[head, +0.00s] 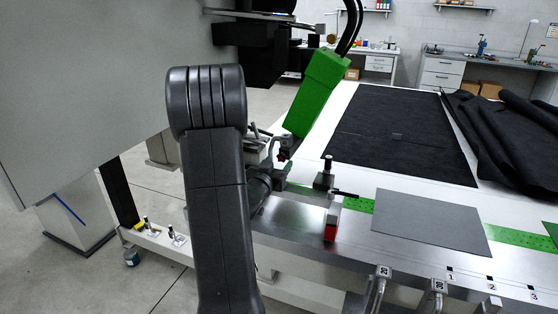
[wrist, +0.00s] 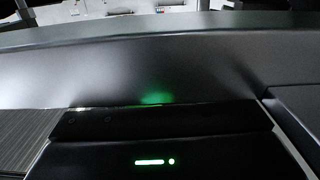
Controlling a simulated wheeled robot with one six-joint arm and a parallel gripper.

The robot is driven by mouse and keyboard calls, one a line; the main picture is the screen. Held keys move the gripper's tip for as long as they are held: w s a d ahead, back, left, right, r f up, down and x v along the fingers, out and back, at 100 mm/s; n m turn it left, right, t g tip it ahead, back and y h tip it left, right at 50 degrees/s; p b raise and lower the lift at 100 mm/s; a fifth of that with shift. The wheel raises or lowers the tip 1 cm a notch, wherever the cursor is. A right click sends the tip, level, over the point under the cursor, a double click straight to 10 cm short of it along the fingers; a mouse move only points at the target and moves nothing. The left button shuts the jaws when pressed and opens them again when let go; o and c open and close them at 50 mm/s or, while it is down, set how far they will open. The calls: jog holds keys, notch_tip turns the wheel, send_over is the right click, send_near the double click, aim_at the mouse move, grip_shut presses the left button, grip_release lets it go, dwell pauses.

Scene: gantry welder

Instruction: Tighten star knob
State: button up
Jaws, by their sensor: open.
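A small post with a black top (head: 326,168) stands on the near edge of the welding table, with a dark side handle (head: 346,194) and a red block (head: 331,232) below it. I cannot tell whether its top is the star knob. Two small black-topped fittings (head: 172,232) stand on the lower ledge at left. The dark end of my arm with my gripper (head: 265,186) shows partly behind my grey forearm, left of the post and apart from it. Its fingers are mostly hidden.
A green welding torch body (head: 318,90) hangs above the table, close to my arm's end. A grey plate (head: 430,222) lies right of the post. Black mats (head: 405,130) cover the table behind. A large grey machine housing (head: 90,80) fills the left.

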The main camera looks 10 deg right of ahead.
jog(key=shift+x, duration=0.85)
jog(key=shift+c, duration=0.5)
jog(key=c, duration=0.9)
jog(key=shift+f, duration=0.1)
jog(key=shift+f+m+b, duration=0.1)
jog(key=shift+m+b, duration=0.2)
jog(key=shift+b, duration=1.05)
jog(key=shift+m, duration=0.5)
